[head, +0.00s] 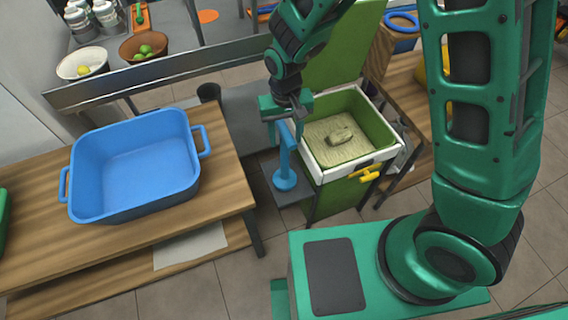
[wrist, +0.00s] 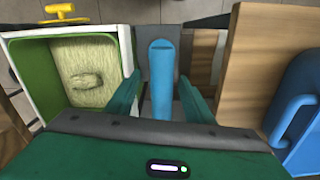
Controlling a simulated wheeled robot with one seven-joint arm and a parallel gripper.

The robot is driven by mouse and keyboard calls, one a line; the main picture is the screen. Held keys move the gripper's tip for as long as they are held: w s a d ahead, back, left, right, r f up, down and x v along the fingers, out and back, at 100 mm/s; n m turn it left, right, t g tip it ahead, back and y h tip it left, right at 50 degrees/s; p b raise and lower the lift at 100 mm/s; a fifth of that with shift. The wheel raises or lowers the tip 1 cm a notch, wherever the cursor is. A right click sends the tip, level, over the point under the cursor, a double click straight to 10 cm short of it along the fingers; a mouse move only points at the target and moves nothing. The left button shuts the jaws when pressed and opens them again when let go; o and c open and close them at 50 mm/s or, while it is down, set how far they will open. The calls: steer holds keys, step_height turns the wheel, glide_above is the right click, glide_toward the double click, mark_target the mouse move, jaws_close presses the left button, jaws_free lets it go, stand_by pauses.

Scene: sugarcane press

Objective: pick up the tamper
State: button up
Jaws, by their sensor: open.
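The tamper (head: 286,157) is a blue upright tool with a round foot. It stands on a small dark shelf (head: 291,190) at the left side of the green press box. In the wrist view the tamper (wrist: 161,80) is seen from above, between the two green fingers. My gripper (head: 284,118) is at the top of the tamper in the head view. In the wrist view my gripper (wrist: 160,100) is open, with a finger on each side of the handle and slight gaps showing. I cannot tell whether either finger touches it.
The white-rimmed green press box (head: 353,172) holds pale fibre with a lump on it, and a yellow handle (head: 371,173) juts from its front. A wooden table (head: 226,181) with a blue tub (head: 135,205) stands to the left. A metal-edged counter (head: 165,75) lies behind.

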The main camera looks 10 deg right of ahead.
mark_target(285, 147)
step_height(285, 147, down, 5)
steer(key=shift+a, duration=0.1)
stand_by(0.3)
jaws_close()
